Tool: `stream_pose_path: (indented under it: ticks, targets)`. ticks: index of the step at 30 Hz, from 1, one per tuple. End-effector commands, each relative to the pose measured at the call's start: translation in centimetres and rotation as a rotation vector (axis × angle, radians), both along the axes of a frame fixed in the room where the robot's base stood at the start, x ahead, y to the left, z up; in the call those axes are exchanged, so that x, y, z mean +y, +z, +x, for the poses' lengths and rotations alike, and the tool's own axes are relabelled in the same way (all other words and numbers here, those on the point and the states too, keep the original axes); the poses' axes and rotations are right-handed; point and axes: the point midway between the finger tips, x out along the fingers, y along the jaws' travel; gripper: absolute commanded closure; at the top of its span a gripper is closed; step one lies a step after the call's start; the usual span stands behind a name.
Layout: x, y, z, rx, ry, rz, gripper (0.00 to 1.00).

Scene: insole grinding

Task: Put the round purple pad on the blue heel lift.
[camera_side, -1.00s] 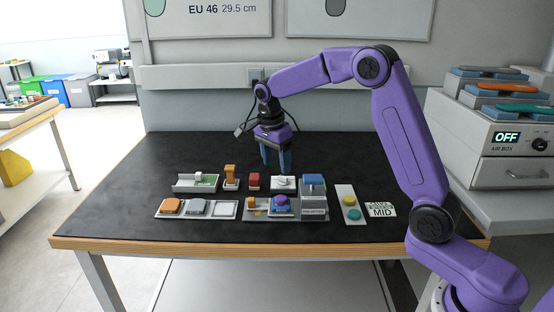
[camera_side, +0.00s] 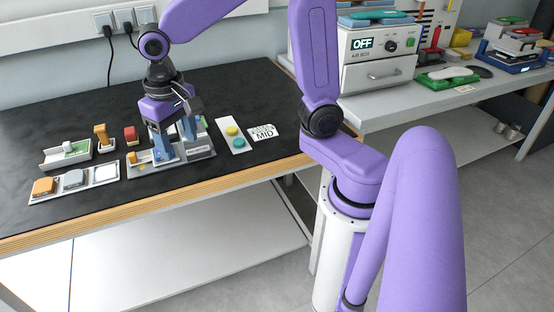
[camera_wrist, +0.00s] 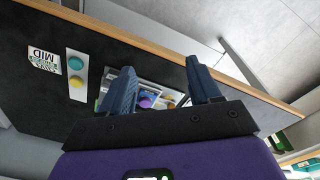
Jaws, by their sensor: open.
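The round purple pad (camera_wrist: 145,103) shows between my fingers in the wrist view, among the parts on a grey tray. One second ago the side view showed it on a blue piece, which looks like the blue heel lift. The side view now has my gripper (camera_side: 175,138) in front of that spot, so pad and lift are mostly hidden there. My gripper (camera_wrist: 160,66) is open, fingers pointing down over the tray. Nothing shows held in it. I cannot tell whether a finger touches the pad.
A strip with a yellow disc (camera_side: 232,130) and a green disc (camera_side: 238,143) lies right of the tray, beside a MID card (camera_side: 262,132). The black table's front is clear.

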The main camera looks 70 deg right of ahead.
Motion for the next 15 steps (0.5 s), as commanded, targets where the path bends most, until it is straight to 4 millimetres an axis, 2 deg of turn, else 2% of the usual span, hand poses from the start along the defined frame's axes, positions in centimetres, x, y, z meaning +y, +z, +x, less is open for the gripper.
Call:
stream_pose_path:
  ticks: [1,9,15]
  targets:
    - [0.1,0.0,-1.9,0.003,0.103,0.004,0.38]
    - [-0.6,-1.0,-11.2,0.026,0.682,0.018,0.38]
    - [-2.3,-2.0,-16.9,0.036,1.058,0.026,0.38]
